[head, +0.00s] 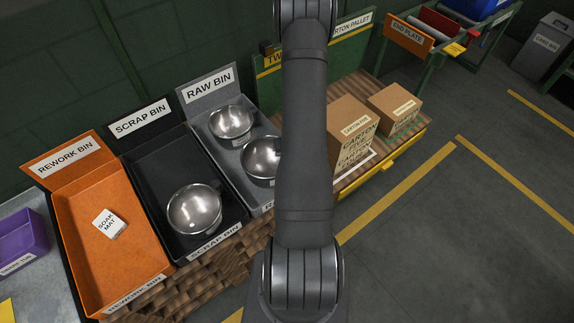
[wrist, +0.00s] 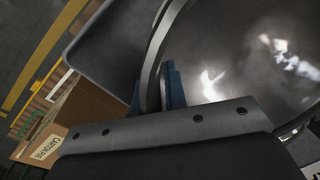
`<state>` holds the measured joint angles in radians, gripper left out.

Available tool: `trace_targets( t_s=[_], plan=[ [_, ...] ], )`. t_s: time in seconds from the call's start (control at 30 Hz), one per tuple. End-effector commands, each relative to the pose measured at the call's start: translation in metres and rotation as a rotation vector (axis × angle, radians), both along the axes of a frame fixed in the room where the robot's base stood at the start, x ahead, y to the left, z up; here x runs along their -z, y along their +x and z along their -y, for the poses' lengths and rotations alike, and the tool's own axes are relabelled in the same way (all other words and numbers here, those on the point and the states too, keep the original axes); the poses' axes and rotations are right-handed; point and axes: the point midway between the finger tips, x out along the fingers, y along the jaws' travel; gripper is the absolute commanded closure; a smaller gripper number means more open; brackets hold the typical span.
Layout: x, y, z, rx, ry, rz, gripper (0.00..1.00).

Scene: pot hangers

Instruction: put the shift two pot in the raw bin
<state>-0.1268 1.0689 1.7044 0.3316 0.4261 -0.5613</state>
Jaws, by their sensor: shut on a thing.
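My gripper (wrist: 166,88) is shut on the rim of a steel pot (wrist: 240,50) in the wrist view; the head view hides the gripper behind my arm. Two steel pots show in the grey raw bin in the head view: a rear one (head: 231,121) and a front one (head: 260,158), whose right edge is behind my arm. The front one appears to be the held pot. The raw bin (head: 208,82) has its name on its back panel. No shift marking on the pots is readable.
The black scrap bin (head: 150,165), left of the raw bin, holds another steel pot (head: 194,209). The orange rework bin (head: 75,260) holds a white soak mat (head: 109,223). Cartons (head: 352,128) stand on a pallet right of my arm. Open floor (head: 460,240) lies at right.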

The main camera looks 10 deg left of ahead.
Motion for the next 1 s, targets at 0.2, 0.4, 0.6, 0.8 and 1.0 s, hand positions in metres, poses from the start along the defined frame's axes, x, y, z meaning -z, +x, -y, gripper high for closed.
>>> trace_targets(
  t_s=[0.2, 0.4, 0.6, 0.8, 1.0],
  plan=[
    [0.011, 0.001, -0.002, 0.000, 0.000, -0.001, 1.00],
    [0.036, 0.001, -0.002, 0.001, 0.001, -0.001, 1.00],
    [0.041, 0.001, -0.002, -0.001, -0.001, 0.001, 1.00],
    [0.042, 0.001, -0.001, -0.001, 0.000, 0.001, 1.00],
    [0.044, 0.001, -0.001, -0.001, 0.000, 0.001, 0.67]
  ],
)
